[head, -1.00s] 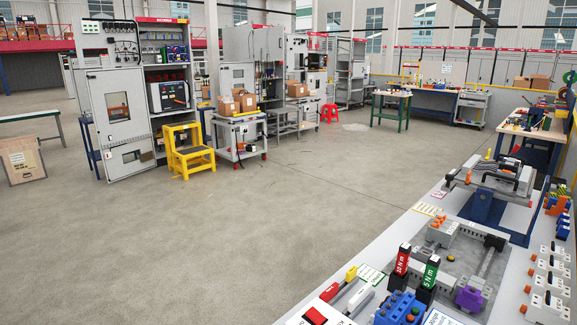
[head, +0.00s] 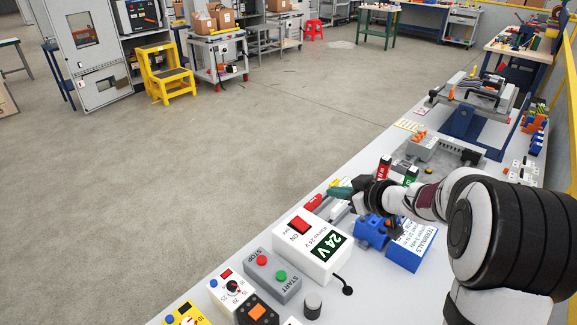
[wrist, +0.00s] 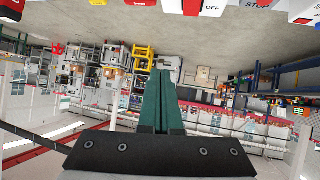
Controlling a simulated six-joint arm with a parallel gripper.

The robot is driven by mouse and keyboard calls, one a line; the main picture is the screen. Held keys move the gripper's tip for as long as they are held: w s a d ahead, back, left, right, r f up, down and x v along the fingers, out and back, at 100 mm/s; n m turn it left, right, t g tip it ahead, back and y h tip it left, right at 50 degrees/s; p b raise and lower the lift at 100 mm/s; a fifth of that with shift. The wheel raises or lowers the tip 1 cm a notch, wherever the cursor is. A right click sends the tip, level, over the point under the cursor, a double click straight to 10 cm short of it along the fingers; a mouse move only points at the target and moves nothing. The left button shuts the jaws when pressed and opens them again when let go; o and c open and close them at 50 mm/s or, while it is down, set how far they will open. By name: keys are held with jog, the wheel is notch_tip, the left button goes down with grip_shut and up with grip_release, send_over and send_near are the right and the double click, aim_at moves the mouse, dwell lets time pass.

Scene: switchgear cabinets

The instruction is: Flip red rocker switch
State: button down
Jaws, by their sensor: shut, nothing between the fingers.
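The red rocker switch (head: 299,224) sits on top of a white box (head: 312,247) marked "24 V". The word ON is printed beside it. Its tilt is too small to tell. In the wrist view, a red rocker (wrist: 191,7) beside the word OFF shows at the top edge, cut off. My gripper (head: 340,191) has green fingers and is raised above the bench, up and right of the switch in the head view, apart from it. In the wrist view the gripper fingers (wrist: 161,75) are shut together and empty.
A grey STOP/START box (head: 272,276) stands left of the white box, with a dial box (head: 231,291) beyond it. A blue TERMINALS bin (head: 412,250) and a blue vise-like part (head: 371,232) stand to the right. Red and green torque tools stand behind my wrist.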

jog(key=s+a+f+n+g+y, duration=0.2)
jog(key=f, duration=0.1)
jog(key=shift+s+f, duration=0.1)
send_over(297, 225)
jog(key=s+d, duration=0.1)
notch_tip(297, 225, down, 5)
jog(key=shift+d, duration=0.1)
jog(key=f, duration=0.2)
jog(key=w+a+f, duration=0.1)
jog(key=shift+f, duration=0.65)
jog(key=shift+f, duration=0.1)
